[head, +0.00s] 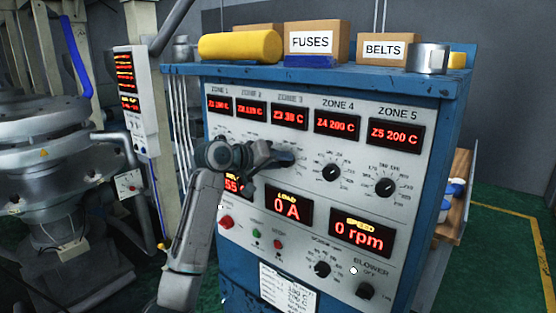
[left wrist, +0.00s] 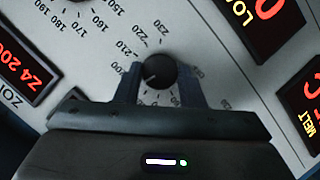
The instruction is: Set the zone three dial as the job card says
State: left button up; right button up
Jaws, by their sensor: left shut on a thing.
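The zone three dial is a black knob, seen in the left wrist view (left wrist: 160,71) against its printed scale. Its white pointer mark faces lower left in that view. My left gripper (head: 286,158) is at the panel over this dial in the head view and hides most of it. In the left wrist view its two fingers stand on either side of the knob, shut on it. The zone 3 display (head: 289,117) shows red digits, which look like Z3 with a low reading. The job card (head: 287,289) hangs low on the panel; its print is too small to read. My right gripper is not in view.
The zone 4 dial (head: 331,173) and zone 5 dial (head: 385,187) are to the right; both displays read 200 C. A start-stop button row and a speed knob (head: 322,269) lie below. Boxes and a yellow roll (head: 240,46) sit on the cabinet top.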

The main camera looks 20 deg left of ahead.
pick_arm(q)
jog(key=shift+f, duration=0.15)
dwell(0.3)
jog(key=o, duration=1)
jog(key=b+v, duration=0.3)
jog(key=v, duration=0.7)
jog(key=shift+s+a+r+b, duration=0.15)
jog(key=shift+s+r+b, duration=0.15)
jog(key=shift+b, duration=0.1)
